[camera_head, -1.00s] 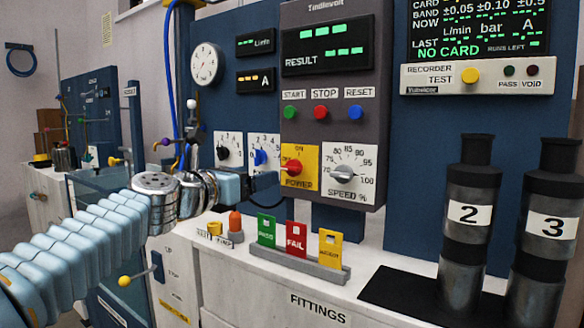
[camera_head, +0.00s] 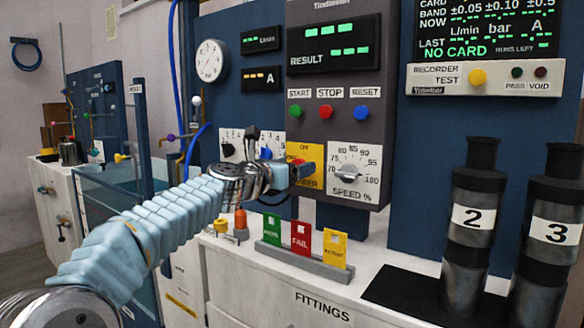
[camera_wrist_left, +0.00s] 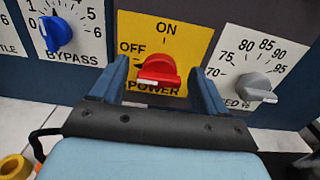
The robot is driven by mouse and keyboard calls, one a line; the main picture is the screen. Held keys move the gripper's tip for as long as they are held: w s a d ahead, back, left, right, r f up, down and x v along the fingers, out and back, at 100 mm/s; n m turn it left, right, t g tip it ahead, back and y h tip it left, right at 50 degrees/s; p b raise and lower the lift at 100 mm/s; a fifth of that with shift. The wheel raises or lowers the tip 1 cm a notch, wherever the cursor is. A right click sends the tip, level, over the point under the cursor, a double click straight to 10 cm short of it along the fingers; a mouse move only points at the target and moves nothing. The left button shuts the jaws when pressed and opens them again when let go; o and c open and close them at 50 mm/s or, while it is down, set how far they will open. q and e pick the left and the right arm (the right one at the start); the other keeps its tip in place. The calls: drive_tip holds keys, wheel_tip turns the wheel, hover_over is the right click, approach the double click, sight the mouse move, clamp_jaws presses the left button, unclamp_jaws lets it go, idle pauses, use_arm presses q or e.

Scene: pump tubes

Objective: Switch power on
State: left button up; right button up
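The red power knob (camera_wrist_left: 160,72) sits on a yellow plate (camera_wrist_left: 185,35) marked OFF, ON and POWER. Its white mark points left, toward the OFF side. In the left wrist view my left gripper (camera_wrist_left: 160,88) is open, with one finger on each side of the knob and visible gaps between. In the head view my left gripper (camera_head: 306,172) is at the power plate (camera_head: 298,150) and covers much of the knob. My right gripper is not in view.
The blue bypass knob (camera_wrist_left: 56,34) is left of the power plate, and the grey speed dial (camera_wrist_left: 258,88) is right of it. Above are the green (camera_head: 295,111), red (camera_head: 326,112) and blue (camera_head: 361,112) buttons. A card rack (camera_head: 305,263) stands below on the white counter.

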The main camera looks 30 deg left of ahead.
use_arm(q)
drive_tip(key=c, duration=0.9)
drive_tip(key=shift+m, duration=0.3)
drive_tip(key=m+b, duration=0.1)
drive_tip(key=m, duration=0.4)
drive_tip(key=m+b, duration=0.2)
drive_tip(key=m, duration=0.4)
drive_tip(key=m+b, duration=0.2)
drive_tip(key=m, duration=0.4)
drive_tip(key=shift+d+f, duration=0.2)
drive_tip(key=shift+f, duration=0.15)
drive_tip(key=shift+m, duration=0.4)
drive_tip(key=o, duration=1)
drive_tip(key=shift+r, duration=0.1)
